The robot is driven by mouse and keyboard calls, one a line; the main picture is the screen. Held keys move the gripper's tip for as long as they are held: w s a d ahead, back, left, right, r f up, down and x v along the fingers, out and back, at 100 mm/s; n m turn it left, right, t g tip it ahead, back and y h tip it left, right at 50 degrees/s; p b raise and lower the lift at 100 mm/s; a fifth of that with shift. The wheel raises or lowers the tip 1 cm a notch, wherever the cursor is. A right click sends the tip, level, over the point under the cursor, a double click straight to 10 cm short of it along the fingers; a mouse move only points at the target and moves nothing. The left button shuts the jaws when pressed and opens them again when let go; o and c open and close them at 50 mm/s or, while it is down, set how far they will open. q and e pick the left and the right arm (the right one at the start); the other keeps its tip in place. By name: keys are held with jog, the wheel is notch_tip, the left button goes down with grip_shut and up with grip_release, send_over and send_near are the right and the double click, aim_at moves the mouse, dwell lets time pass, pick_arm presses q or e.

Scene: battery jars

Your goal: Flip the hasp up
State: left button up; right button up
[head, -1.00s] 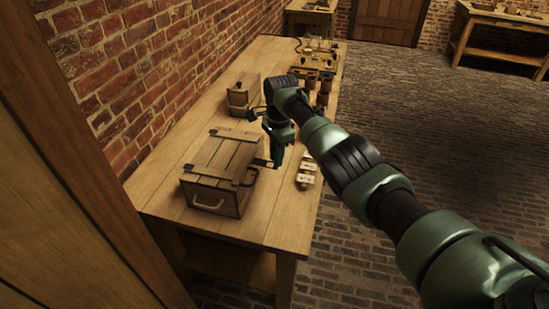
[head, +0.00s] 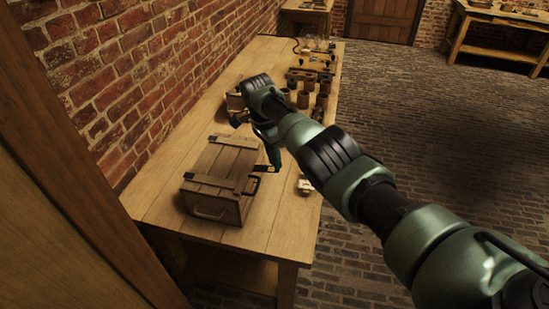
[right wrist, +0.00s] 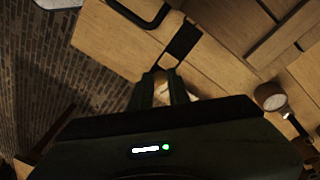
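A wooden crate (head: 211,194) with dark metal straps and a handle on its near end stands on the workbench. In the right wrist view, a short black plate (right wrist: 184,40), which looks like the hasp, lies against pale wood beside a black handle (right wrist: 150,12). My right gripper (head: 262,168) is at the crate's right side. In the wrist view its two fingers (right wrist: 165,78) stand apart with a narrow gap, tips just short of the black plate. Contact cannot be told. The hasp is too small to make out in the head view. My left gripper is not in view.
The workbench (head: 175,205) runs along a brick wall at the left. A smaller wooden box (head: 235,101) stands behind the crate, partly hidden by my arm. Several dark jars (head: 303,99) stand farther back. A small pale item (head: 305,186) lies near the bench's right edge.

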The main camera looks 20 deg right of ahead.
jog(key=o, duration=0.4)
jog(key=shift+a, duration=0.2)
jog(key=shift+r, duration=0.1)
jog(key=r, duration=0.2)
jog(key=r+b, duration=0.1)
jog(key=r, duration=0.2)
jog(key=a+r+b, duration=0.1)
jog(key=r, duration=0.1)
jog(key=shift+w+a+r, duration=0.1)
jog(key=shift+w+r, duration=0.2)
jog(key=shift+w, duration=0.1)
